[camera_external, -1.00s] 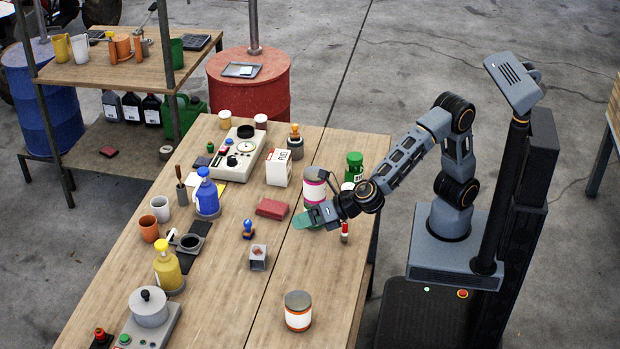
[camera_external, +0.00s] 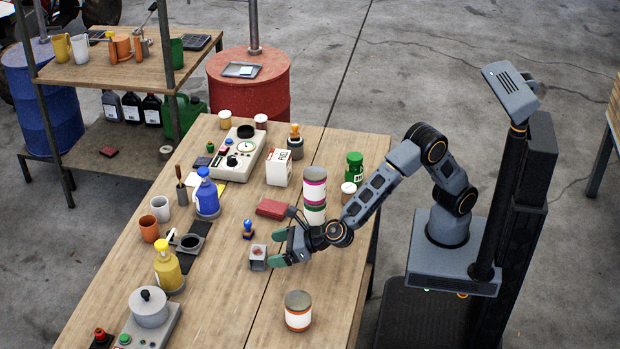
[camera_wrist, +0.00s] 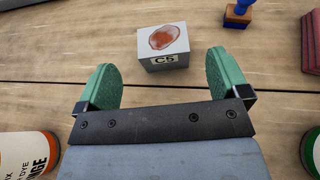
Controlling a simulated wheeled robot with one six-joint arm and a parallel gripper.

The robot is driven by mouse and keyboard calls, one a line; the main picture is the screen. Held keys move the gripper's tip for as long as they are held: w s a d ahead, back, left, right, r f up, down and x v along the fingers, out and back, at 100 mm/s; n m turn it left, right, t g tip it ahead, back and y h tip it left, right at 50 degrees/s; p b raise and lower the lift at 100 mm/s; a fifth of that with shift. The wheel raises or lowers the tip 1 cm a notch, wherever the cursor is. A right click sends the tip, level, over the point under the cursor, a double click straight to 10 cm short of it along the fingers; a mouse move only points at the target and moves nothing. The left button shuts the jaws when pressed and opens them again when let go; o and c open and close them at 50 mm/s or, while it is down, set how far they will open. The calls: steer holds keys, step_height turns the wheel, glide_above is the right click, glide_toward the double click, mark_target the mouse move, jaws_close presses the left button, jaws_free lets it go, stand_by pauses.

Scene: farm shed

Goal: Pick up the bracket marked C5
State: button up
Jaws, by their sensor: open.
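The bracket marked C5 (camera_wrist: 163,47) is a small grey block with a reddish-brown patch on top and a C5 label on its near face. It sits on the wooden table, and in the external view (camera_external: 258,258) it stands just left of my gripper. My gripper (camera_external: 279,248) is low over the table with its green fingers spread. In the wrist view my gripper (camera_wrist: 163,76) is open and empty, with the bracket ahead of the fingertips, roughly centred between them. I cannot tell whether a fingertip touches it.
A blue-handled stamp (camera_external: 248,229) and a red block (camera_external: 272,208) stand behind the bracket. Stacked pink- and green-banded cans (camera_external: 314,189) stand behind my wrist. An orange-banded can (camera_external: 298,311) stands in front. The table (camera_external: 222,290) is bare left of that can.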

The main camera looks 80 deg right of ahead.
mark_target(260, 252)
steer(key=shift+x, duration=2.65)
steer(key=shift+d, duration=0.1)
steer(key=shift+c, duration=0.3)
steer(key=c, duration=0.9)
steer(key=shift+c, duration=0.4)
